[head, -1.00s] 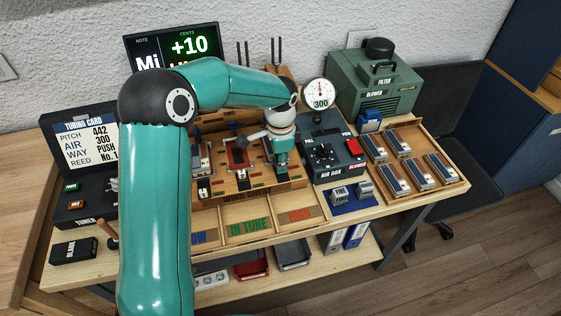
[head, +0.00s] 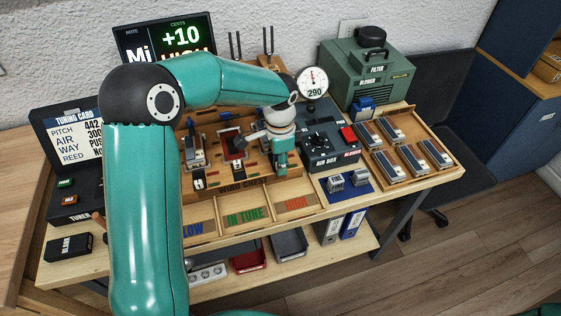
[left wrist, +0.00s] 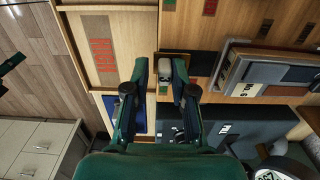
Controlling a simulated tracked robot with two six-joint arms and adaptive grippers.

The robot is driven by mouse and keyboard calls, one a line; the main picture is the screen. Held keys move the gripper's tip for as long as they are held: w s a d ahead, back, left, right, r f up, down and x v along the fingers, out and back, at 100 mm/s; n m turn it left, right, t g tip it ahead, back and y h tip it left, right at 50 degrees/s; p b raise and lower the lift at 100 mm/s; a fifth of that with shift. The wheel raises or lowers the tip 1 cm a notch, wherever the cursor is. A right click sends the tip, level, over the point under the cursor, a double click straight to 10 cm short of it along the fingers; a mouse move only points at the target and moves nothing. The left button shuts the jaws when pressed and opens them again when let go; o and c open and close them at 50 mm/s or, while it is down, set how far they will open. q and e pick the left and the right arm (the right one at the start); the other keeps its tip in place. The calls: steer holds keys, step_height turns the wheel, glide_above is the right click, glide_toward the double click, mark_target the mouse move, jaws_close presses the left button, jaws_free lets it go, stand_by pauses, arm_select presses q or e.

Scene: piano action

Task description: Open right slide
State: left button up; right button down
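The wooden wind chest (head: 225,184) stands mid-bench. Two pale slide knobs show at its front, one at left (head: 198,183) and one in the middle (head: 242,172). My left gripper (head: 281,170) points down at the chest's right front and hides the right slide there. In the left wrist view, my left gripper (left wrist: 159,64) has its fingers apart. A pale knob (left wrist: 166,69) at the chest's edge lies between the fingertips, nearer the right finger. I cannot tell whether they touch. A reed block marked No 6 (left wrist: 262,76) lies beside it.
The dark air box (head: 335,140) is close right of the gripper, with a gauge (head: 313,84) reading 290. The sorting tray marked LOW, IN TUNE and HIGH (head: 245,217) is in front. A wooden tray (head: 435,143) of several reed blocks is farther right.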

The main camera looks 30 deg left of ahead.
arm_select(q)
step_height(320, 180, up, 12)
stand_by(0.6)
steer(key=shift+f, duration=0.1)
